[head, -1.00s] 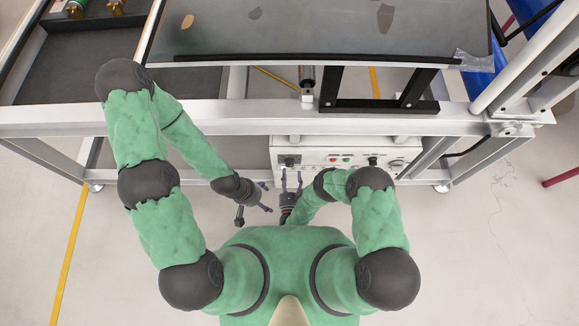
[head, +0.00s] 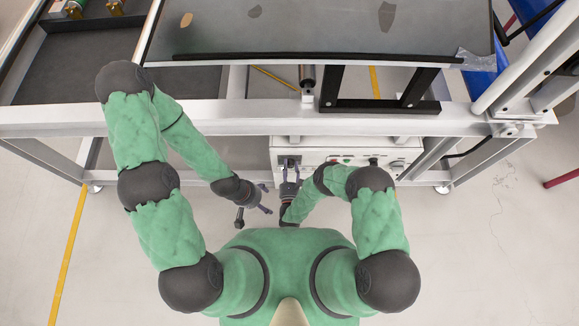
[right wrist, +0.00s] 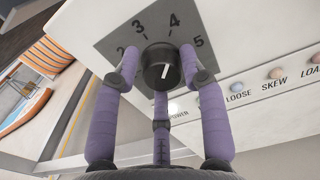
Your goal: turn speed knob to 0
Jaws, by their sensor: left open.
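The speed knob (right wrist: 160,66) is black and round with a white pointer line, on a grey dial plate (right wrist: 113,42) marked 2, 3, 4 and 5. Which number the pointer meets is hard to tell. My right gripper (right wrist: 158,62) has its purple fingers spread on either side of the knob, with a third finger below it. The right fingertip is very close to the knob; contact is unclear. In the head view my right gripper (head: 290,170) is at the left part of the control box, largely covering the knob. My left gripper (head: 267,198) is open and empty, lower left of it.
The white control box (head: 310,144) sits under the metal frame (head: 220,122). Loose, skew and other buttons (right wrist: 275,73) lie right of the dial, with a lit power lamp (right wrist: 172,108) nearby.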

